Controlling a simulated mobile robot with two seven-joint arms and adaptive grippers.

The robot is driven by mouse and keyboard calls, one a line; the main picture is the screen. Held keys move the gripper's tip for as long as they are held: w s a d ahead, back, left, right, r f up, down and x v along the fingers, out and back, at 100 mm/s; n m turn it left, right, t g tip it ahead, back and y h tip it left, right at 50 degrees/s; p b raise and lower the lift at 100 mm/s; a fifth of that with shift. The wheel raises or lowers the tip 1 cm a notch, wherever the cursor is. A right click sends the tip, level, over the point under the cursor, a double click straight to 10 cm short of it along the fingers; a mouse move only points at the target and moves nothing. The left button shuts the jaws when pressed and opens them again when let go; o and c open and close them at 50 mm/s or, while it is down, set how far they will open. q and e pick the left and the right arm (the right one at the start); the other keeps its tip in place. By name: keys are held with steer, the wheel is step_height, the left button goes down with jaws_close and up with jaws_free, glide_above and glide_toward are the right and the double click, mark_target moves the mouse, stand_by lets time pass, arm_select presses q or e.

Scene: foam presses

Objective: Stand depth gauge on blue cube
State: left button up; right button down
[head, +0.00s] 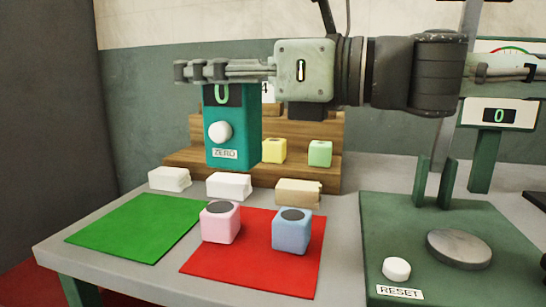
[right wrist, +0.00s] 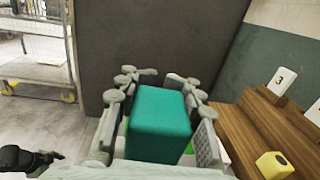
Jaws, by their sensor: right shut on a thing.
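The depth gauge (head: 233,145) is a teal upright box with a "0" display, a white round knob and a ZERO label. My right gripper (head: 205,70) is shut on its upper part, and its fingers cover the top in the head view. The gauge also shows between the fingers in the right wrist view (right wrist: 160,122). It hangs upright, apparently above the table. The blue cube (head: 291,234) has a dark round top pad and stands on the red mat (head: 250,268), lower and to the right of the gauge in the head view. My left gripper is not in view.
A pink cube (head: 221,223) stands left of the blue cube. White blocks (head: 228,186) and a tan block (head: 298,193) lie behind. Yellow (head: 273,151) and green (head: 320,153) cubes sit on a wooden stepped rack. The green mat (head: 135,230) is bare. A green press (head: 440,215) stands right.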

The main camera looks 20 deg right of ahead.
steer(key=d, duration=0.1)
steer(key=d+f+p, duration=0.1)
steer(key=shift+w+d, duration=0.3)
steer(key=shift+d, duration=0.05)
arm_select(q)
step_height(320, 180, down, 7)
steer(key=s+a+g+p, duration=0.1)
steer(key=p, duration=0.1)
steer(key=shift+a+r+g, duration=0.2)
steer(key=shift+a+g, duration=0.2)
arm_select(e)
steer(key=w+d+f, duration=0.1)
steer(key=d+f, duration=0.4)
steer(key=f, duration=0.3)
steer(key=shift+w+d, duration=0.3)
steer(key=shift+d, duration=0.1)
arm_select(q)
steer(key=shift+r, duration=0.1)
arm_select(e)
steer(key=shift+f, duration=0.15)
steer(key=shift+f, duration=0.1)
steer(key=c, duration=1)
jaws_free()
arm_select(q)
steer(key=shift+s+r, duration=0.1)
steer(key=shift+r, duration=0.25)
